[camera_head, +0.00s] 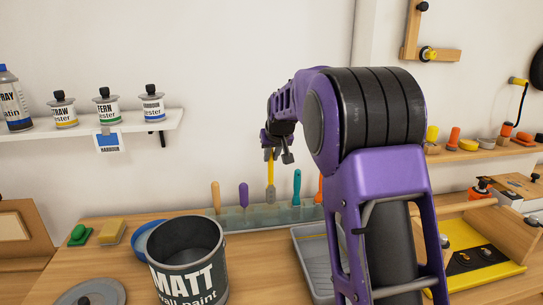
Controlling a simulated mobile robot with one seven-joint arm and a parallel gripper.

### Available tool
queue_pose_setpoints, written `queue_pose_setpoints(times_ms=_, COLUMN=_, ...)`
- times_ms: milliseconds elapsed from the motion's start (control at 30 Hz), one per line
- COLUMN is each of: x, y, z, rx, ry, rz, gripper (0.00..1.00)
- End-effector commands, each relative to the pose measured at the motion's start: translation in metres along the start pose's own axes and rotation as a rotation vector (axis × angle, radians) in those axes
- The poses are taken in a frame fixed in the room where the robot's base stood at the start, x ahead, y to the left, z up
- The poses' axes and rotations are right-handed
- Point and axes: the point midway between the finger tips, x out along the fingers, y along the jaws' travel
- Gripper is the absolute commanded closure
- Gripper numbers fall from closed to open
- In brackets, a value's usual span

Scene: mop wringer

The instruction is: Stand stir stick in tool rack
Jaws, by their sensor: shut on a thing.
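My gripper (276,156) is above the tool rack at the back of the bench, seen from behind my arm. It is shut on the stir stick (270,172), which is yellow above with a duller lower part. The stick hangs close to upright, its lower end in line with the middle of the tool rack (262,217). I cannot tell whether that end is inside a slot or just in front of or above it. The rack is a low, translucent greenish strip. Tan, purple, teal and orange handles stand in it on both sides of the stick.
An open paint can (187,262) stands in front of the rack, with a blue lid-like disc (150,238) behind it. A grey paint tray (312,258) lies right of it, partly behind my arm. A shelf (100,130) with small tins is on the left wall.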

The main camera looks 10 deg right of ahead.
Motion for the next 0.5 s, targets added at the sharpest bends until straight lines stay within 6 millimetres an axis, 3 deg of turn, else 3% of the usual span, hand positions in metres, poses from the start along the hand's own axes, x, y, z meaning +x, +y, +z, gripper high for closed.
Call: queue_pose_setpoints(times_ms=500, x=0.013, y=0.0, z=0.01, rx=0.0, ry=0.0, rz=0.0, gripper=1.0)
